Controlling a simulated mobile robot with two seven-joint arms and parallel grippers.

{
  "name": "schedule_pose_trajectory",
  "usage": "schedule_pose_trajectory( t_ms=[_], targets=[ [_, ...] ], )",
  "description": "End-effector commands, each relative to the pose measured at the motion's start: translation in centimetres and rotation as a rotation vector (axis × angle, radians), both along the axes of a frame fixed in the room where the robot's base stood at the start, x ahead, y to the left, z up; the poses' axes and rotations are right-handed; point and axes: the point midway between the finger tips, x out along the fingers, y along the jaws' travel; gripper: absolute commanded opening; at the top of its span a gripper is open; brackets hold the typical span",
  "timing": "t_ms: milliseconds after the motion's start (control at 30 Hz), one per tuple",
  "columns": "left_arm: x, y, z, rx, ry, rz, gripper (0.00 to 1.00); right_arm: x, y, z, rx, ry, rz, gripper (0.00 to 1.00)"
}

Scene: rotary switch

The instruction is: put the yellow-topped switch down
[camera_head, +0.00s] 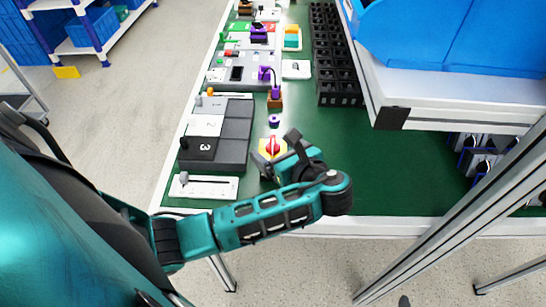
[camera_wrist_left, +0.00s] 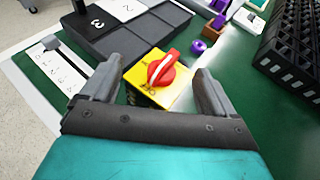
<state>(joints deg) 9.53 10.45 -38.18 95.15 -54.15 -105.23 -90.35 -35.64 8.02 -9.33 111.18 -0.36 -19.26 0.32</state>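The yellow-topped switch (camera_head: 270,146) with a red rotary knob is at the near part of the green table (camera_head: 390,180), right of the grey panel. In the left wrist view the switch (camera_wrist_left: 160,76) lies between the two fingers of my left gripper (camera_wrist_left: 158,72). The fingers are apart, with a narrow gap showing beside the yellow top. In the head view my left gripper (camera_head: 276,160) is right at the switch and partly covers it. The switch's underside is hidden, so I cannot tell surely whether it rests on the table. My right gripper is not in view.
A grey numbered panel (camera_head: 230,150) and a white slider strip (camera_head: 204,187) lie to the left. A small purple ring (camera_head: 273,121) and a brown block with a purple piece (camera_head: 275,97) stand behind. Black crates (camera_head: 335,60) and a shelf edge (camera_head: 460,108) are at the right.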

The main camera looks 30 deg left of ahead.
Motion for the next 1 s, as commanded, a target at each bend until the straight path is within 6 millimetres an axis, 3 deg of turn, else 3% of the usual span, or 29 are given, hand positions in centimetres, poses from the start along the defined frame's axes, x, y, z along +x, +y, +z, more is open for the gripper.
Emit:
schedule_pose_trajectory(
  t_ms=[67, 833, 1000],
  targets=[
    [0.0, 0.02, -0.02, 0.001, 0.001, 0.001, 0.74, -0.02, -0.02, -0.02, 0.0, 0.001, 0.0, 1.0],
    [0.01, 0.07, 0.01, 0.001, 0.0, 0.001, 0.0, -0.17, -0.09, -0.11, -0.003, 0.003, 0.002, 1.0],
    [0.1, 0.12, 0.07, 0.001, 0.0, 0.001, 0.0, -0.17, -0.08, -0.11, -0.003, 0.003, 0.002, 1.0]
  ],
)
